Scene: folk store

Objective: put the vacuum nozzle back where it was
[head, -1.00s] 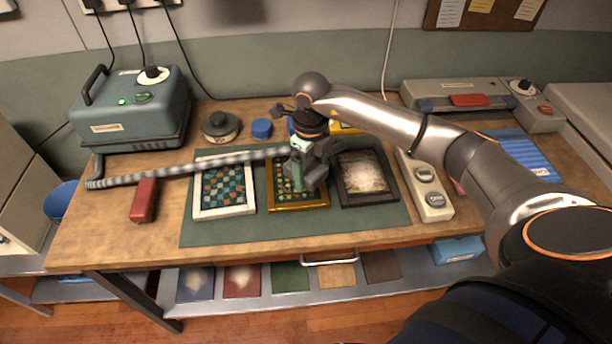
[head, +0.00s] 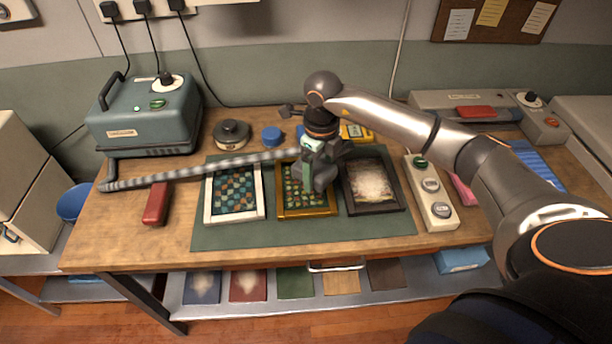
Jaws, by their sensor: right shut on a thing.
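My right gripper (head: 312,176) is shut on the greenish vacuum nozzle (head: 307,172), which points down over the gold-framed picture (head: 318,212). Whether the nozzle touches that picture I cannot tell. A grey ribbed hose (head: 205,168) runs from the nozzle leftward across the white-framed picture to a bend at the table's left. The teal vacuum machine (head: 145,118), with a dark knob and green buttons, stands at the back left. The gripper hides part of the nozzle and of the gold frame. My left gripper is not in view.
The white-framed picture (head: 208,207) and dark-framed picture (head: 375,208) flank the gold one on a green mat (head: 265,236). A red block (head: 156,203) lies left. A round dark pot (head: 232,133) and blue lid (head: 272,135) stand behind. A switch strip (head: 436,208) lies right.

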